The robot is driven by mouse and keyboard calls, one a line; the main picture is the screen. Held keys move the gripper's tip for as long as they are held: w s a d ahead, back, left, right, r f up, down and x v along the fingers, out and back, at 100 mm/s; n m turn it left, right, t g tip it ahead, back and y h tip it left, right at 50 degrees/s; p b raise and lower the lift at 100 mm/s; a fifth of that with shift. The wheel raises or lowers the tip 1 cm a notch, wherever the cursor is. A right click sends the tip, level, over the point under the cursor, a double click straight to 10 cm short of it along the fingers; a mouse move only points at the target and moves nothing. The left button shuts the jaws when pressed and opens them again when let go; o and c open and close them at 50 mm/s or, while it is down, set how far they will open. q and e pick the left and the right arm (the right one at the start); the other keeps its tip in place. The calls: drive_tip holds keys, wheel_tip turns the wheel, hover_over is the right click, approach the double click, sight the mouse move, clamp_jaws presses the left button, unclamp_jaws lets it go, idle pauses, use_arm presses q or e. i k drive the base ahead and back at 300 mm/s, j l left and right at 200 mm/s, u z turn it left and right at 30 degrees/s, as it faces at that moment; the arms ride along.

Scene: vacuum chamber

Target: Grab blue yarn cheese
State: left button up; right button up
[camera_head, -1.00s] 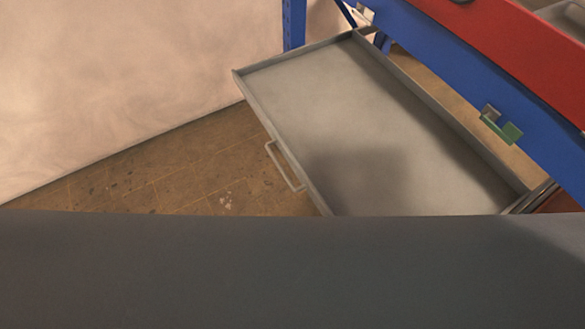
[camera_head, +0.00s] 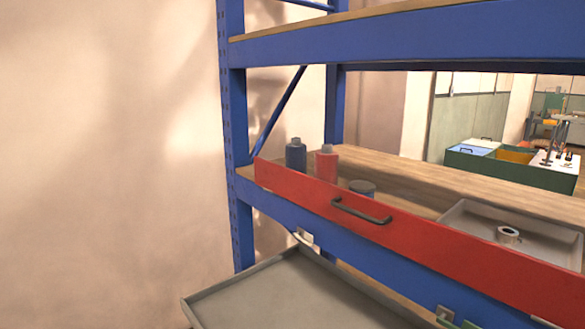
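I see nothing that I can surely name as the blue yarn cheese. The blue things on the shelf are a dark blue bottle (camera_head: 296,155) with a grey cap, standing at the left end, and a low round blue tub (camera_head: 362,188) with a dark top, partly hidden behind the red front panel. A white ring-shaped roll (camera_head: 508,236) lies in a grey tray on the right. Neither of my grippers is in view.
A blue rack (camera_head: 236,130) holds a red panel (camera_head: 320,195) with a black handle (camera_head: 360,211). A red bottle (camera_head: 326,165) stands beside the blue one. An empty grey drawer (camera_head: 290,290) sticks out below. A grey tray (camera_head: 465,222) is right; a green bin (camera_head: 462,162) stands behind.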

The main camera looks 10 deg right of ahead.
sight(295, 152)
drive_tip(key=z, duration=0.6)
drive_tip(key=j+z, duration=0.15)
drive_tip(key=z, duration=0.25)
drive_tip(key=i+j+z, duration=0.1)
drive_tip(key=z, duration=0.35)
drive_tip(key=j+z, duration=0.25)
drive_tip(key=z, duration=0.15)
drive_tip(key=j+z, duration=0.35)
drive_tip(key=k+j+z, duration=0.2)
drive_tip(key=j+z, duration=0.2)
drive_tip(key=k+j+z, duration=0.1)
drive_tip(key=j, duration=0.2)
drive_tip(key=k+j+z, duration=0.1)
drive_tip(key=j, duration=0.2)
drive_tip(key=k+j+z, duration=0.1)
drive_tip(key=j, duration=0.2)
drive_tip(key=k+j, duration=0.2)
drive_tip(key=j, duration=0.15)
drive_tip(key=k+j, duration=0.2)
drive_tip(key=j, duration=0.15)
drive_tip(key=k+j, duration=0.2)
drive_tip(key=j, duration=0.15)
drive_tip(key=j+z, duration=0.05)
